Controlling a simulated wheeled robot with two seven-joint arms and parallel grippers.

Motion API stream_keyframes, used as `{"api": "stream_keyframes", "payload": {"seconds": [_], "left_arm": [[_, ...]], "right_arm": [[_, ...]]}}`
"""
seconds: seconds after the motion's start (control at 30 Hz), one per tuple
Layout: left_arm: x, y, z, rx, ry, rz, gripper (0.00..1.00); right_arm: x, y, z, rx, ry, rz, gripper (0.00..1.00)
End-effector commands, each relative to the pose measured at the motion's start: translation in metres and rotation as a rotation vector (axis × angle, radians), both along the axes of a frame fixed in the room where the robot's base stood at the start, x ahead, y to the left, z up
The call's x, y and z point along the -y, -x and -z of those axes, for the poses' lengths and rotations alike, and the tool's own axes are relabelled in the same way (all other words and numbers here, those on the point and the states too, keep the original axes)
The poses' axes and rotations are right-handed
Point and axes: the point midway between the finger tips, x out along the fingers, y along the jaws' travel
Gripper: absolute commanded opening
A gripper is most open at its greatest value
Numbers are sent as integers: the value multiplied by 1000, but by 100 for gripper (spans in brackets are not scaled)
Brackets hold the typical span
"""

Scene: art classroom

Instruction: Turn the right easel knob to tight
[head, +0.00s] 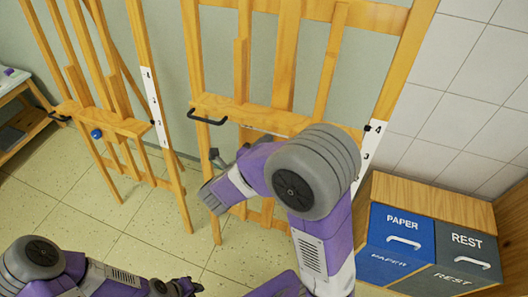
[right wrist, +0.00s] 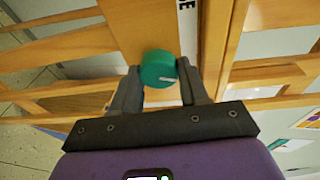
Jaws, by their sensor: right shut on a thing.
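The right easel (head: 285,65) is a wooden frame in the middle of the head view. Its knob is hidden there behind my right arm. In the right wrist view the green round knob (right wrist: 157,66) sits on the wooden upright, with a short white mark near its lower right edge. My right gripper (right wrist: 161,72) has one finger on each side of the knob and is shut on it. A white strip (right wrist: 187,40) with dark letters runs beside the knob. My left gripper (head: 187,287) is low in the head view, away from the easels; its jaws are too small to read.
A left easel (head: 83,60) with a blue knob (head: 96,133) stands to the left. A blue PAPER bin (head: 400,228) and a grey REST bin (head: 466,245) stand in a wooden cabinet at right. Tiled floor (head: 90,215) is clear in front of the left easel.

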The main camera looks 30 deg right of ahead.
Motion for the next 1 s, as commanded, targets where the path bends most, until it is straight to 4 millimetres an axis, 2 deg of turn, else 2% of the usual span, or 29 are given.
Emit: {"api": "stream_keyframes", "payload": {"seconds": [0.03, 0.6, 1.0], "left_arm": [[0, 0, 7, 0, 0, 0, 31], [0, 0, 50, 0, 0, 0, 31], [0, 0, 62, 0, 0, 0, 31]], "right_arm": [[0, 0, 2, 38, -31, 8, 14], [1, 0, 1, 395, -333, 90, 14], [1, 0, -1, 497, -420, 111, 14]]}}
